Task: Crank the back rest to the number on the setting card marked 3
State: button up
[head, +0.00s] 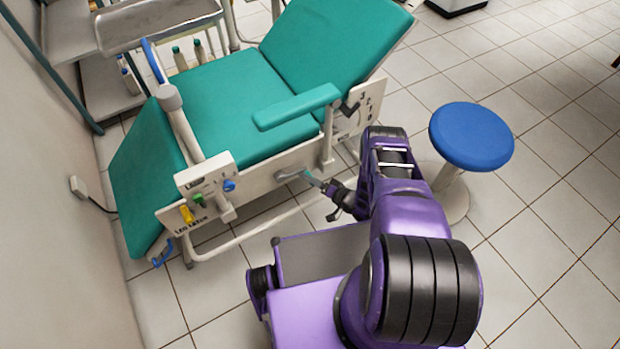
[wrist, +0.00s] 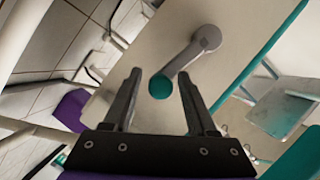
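The crank shows in the head view as a grey arm (head: 292,174) on the pale side panel of the teal dental chair. In the wrist view the crank arm (wrist: 190,57) runs from its round hub down to a teal knob (wrist: 160,87). My gripper (head: 328,188) is beside the crank; in the wrist view it is open (wrist: 160,76), with the knob between its fingers and gaps on both sides. The teal back rest (head: 335,40) is tilted up. Beside it is a plate (head: 368,103) with several dark marks and a dark pointer. I cannot identify a setting card.
A control box (head: 205,180) with green, blue and yellow parts is on the chair's left side. A blue stool (head: 471,136) stands right of my arm. A metal tray (head: 155,22) is at the upper left. Tiled floor is clear at the lower right.

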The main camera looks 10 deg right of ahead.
grip_shut()
dwell(1.2)
